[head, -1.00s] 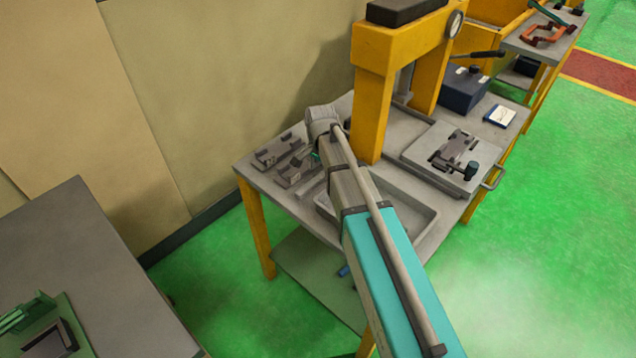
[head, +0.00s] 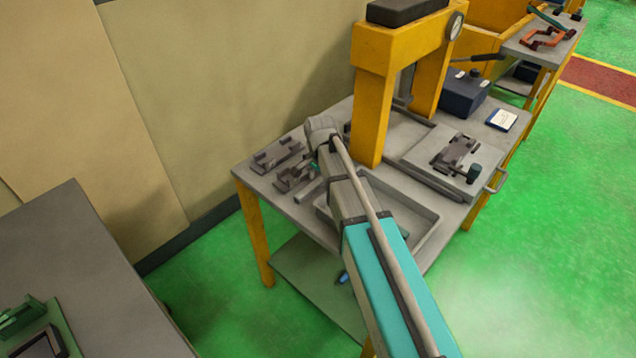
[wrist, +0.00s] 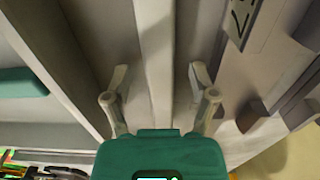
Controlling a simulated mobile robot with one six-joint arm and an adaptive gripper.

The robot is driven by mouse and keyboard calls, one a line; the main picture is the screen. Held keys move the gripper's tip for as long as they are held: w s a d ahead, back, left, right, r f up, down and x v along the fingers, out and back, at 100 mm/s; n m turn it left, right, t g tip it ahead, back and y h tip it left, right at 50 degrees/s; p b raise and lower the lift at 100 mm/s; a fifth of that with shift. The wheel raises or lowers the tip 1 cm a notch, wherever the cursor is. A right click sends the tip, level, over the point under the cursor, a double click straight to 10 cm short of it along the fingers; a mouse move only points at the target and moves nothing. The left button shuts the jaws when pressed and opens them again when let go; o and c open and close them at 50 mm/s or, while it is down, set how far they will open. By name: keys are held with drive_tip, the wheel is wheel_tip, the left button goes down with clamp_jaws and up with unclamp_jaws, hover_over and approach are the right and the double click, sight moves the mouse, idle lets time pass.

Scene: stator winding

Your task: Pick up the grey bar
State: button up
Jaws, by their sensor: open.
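The grey bar (wrist: 155,60) runs up the middle of the wrist view as a long, narrow, light strip. In the head view it shows as a pale strip (head: 309,191) on the table, beside the shallow tray, partly hidden by my arm. My gripper (wrist: 160,95) is open, with one finger on each side of the bar and a gap to it on both sides. The near part of the bar is hidden behind the green gripper body. In the head view my gripper is mostly hidden by my wrist.
Grey bracket-like fixtures (head: 277,154) lie left of my wrist; one shows close to the bar in the wrist view (wrist: 240,20). The grey tray (head: 424,241) lies right of the bar under my arm. The yellow press (head: 371,115) stands close behind my arm.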

clamp_jaws()
drive_tip(key=shift+r, duration=0.15)
idle(0.4)
wheel_tip(320, 180, up, 3)
drive_tip(key=p, duration=0.3)
drive_tip(key=s+r+p, duration=0.9)
drive_tip(key=s+p, duration=0.1)
drive_tip(key=s, duration=0.4)
drive_tip(key=shift+r, duration=0.35)
drive_tip(key=shift+s, duration=0.1)
idle(0.4)
